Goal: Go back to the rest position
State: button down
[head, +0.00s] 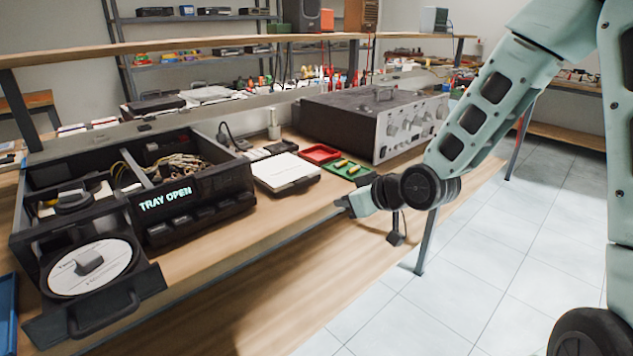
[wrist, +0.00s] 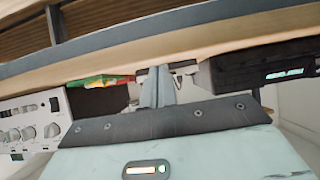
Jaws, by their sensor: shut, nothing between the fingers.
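My gripper (head: 343,206) is at the front edge of the workbench (head: 235,240) in the head view, at the end of my pale green arm. Its fingers are together with nothing visible between them. In the wrist view the fingers of my gripper (wrist: 156,88) point toward the bench and sit side by side. The gripper is to the right of the white-topped device (head: 284,172) and in front of the green board with yellow parts (head: 346,169). I cannot tell whether the fingertips touch the bench edge.
A grey instrument with knobs (head: 350,130) stands behind my gripper. A red tray (head: 320,153) lies nearby. The tiled floor (head: 480,260) at right is clear.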

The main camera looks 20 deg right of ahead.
jog(key=s+a+n+g+h, duration=0.2)
jog(key=s+a+g, duration=0.4)
jog(key=s+a, duration=0.55)
jog(key=s+a+r+n+g+h, duration=0.1)
jog(key=s+g, duration=0.1)
jog(key=s, duration=0.8)
jog(key=s+r+g+h, duration=0.1)
jog(key=s+r+g, duration=0.15)
jog(key=s, duration=0.65)
notch_tip(320, 180, up, 13)
jog(key=p, duration=1.4)
jog(key=shift+w, duration=0.15)
